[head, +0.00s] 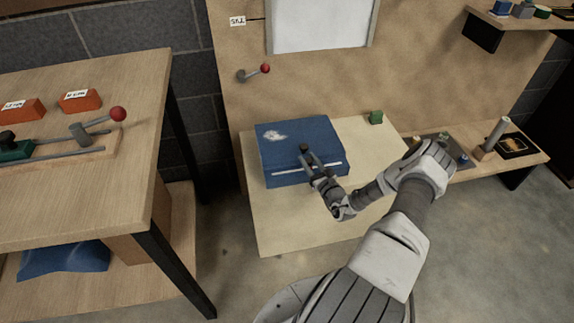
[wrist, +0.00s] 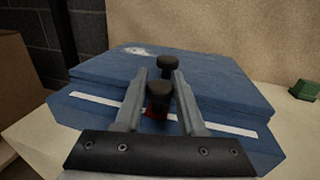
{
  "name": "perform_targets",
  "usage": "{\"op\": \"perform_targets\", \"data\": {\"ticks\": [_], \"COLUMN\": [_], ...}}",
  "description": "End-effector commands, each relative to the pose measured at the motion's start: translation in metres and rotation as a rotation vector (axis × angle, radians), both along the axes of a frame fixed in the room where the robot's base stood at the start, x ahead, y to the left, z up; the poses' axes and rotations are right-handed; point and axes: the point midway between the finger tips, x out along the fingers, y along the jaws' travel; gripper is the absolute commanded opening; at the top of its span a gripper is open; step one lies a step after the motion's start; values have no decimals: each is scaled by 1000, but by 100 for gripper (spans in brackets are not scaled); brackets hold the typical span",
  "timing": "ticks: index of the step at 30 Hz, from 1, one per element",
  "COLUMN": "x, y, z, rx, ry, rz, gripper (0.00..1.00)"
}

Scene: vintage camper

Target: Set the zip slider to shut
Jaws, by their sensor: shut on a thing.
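A blue box-like case (head: 290,143) lies on the pale low table, with a white zip strip (head: 288,171) along its near side. The case also shows in the wrist view (wrist: 215,85). My gripper (head: 311,160) is at the near side, about midway along the strip. In the wrist view its two fingers (wrist: 160,85) are closed around a black knobbed zip slider (wrist: 158,93), with a bit of red below it. A second black knob (wrist: 166,65) shows just beyond, between the fingertips. The fingers hide the middle of the strip.
A small green block (head: 376,117) sits behind the case on the right. A wooden workbench (head: 90,190) with a red-knobbed lever (head: 117,114) stands to the left. A red-knobbed wall lever (head: 264,69) is behind. The table front (head: 290,235) is bare.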

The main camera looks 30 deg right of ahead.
Motion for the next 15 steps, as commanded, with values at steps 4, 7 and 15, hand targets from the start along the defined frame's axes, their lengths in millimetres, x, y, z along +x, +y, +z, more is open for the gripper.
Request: {"op": "perform_targets", "data": {"ticks": [4,7,15], "x": [-12,-19,-29], "y": [-44,-67,-103], "z": [-3,-3,-1], "rx": [-6,-5,-1], "ry": [-2,-3,-2], "rz": [-5,-4,-2], "gripper": [0,0,0]}}
